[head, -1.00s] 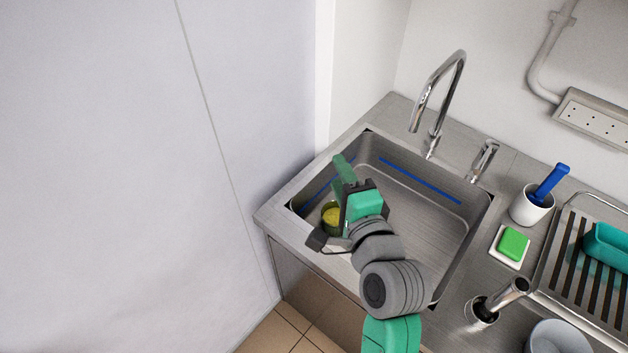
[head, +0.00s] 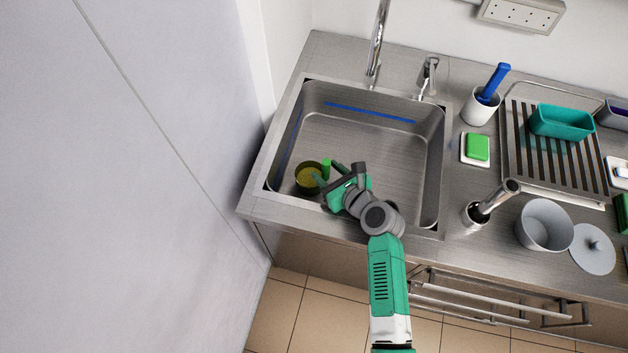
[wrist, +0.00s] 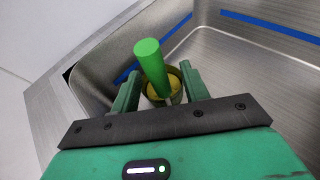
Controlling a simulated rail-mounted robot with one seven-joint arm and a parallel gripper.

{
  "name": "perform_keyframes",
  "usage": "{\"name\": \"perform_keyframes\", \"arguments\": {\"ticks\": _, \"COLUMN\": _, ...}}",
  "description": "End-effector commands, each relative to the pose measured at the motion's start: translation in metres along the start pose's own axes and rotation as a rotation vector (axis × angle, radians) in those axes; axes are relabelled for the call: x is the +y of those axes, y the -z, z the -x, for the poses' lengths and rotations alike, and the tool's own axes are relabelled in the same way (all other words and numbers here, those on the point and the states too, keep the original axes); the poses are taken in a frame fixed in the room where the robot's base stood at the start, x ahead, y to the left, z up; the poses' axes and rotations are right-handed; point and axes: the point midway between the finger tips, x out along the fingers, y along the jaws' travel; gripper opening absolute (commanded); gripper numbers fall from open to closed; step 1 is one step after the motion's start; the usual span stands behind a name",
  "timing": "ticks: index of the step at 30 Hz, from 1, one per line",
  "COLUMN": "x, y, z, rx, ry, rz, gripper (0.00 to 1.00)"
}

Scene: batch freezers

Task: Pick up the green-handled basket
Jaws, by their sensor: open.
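The green-handled basket (head: 308,178) stands in the left front part of the sink. It is a small dark round basket with yellow inside, and its green handle (wrist: 150,66) sticks up in the wrist view. My gripper (head: 322,174) is open at the basket's right side. In the wrist view my gripper's two green fingers (wrist: 158,86) stand apart, one on each side of the handle and basket. The handle points up toward the camera between them. I cannot tell whether either finger touches it. The basket's lower part is partly hidden in the wrist view.
The steel sink (head: 360,140) has free room at its back and right. A faucet (head: 376,50) stands behind it. On the right counter are a white cup with a blue-handled tool (head: 482,106), a green sponge (head: 477,147), a drying rack (head: 550,165) and a grey pot (head: 545,225).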

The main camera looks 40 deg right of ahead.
Motion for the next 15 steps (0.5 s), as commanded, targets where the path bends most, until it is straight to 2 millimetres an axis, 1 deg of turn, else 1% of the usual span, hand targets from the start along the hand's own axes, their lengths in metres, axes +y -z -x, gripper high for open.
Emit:
{"name": "perform_keyframes", "arguments": {"ticks": 1, "x": -0.001, "y": 0.003, "z": -0.011, "rx": -0.001, "ry": 0.0, "rz": 0.002, "gripper": 0.45}}
{"name": "perform_keyframes", "arguments": {"ticks": 4, "x": -0.001, "y": 0.002, "z": -0.022, "rx": -0.001, "ry": 0.0, "rz": 0.001, "gripper": 0.45}}
{"name": "perform_keyframes", "arguments": {"ticks": 6, "x": 0.0, "y": 0.001, "z": -0.025, "rx": 0.0, "ry": 0.001, "rz": 0.001, "gripper": 0.45}}
{"name": "perform_keyframes", "arguments": {"ticks": 11, "x": 0.0, "y": 0.0, "z": -0.025, "rx": 0.0, "ry": 0.001, "rz": 0.001, "gripper": 0.45}}
{"name": "perform_keyframes", "arguments": {"ticks": 12, "x": 0.0, "y": 0.0, "z": -0.025, "rx": 0.0, "ry": 0.001, "rz": 0.001, "gripper": 0.43}}
{"name": "perform_keyframes", "arguments": {"ticks": 14, "x": 0.0, "y": 0.0, "z": -0.025, "rx": 0.0, "ry": 0.001, "rz": 0.002, "gripper": 0.31}}
{"name": "perform_keyframes", "arguments": {"ticks": 15, "x": 0.0, "y": 0.0, "z": -0.025, "rx": 0.0, "ry": 0.001, "rz": 0.002, "gripper": 0.23}}
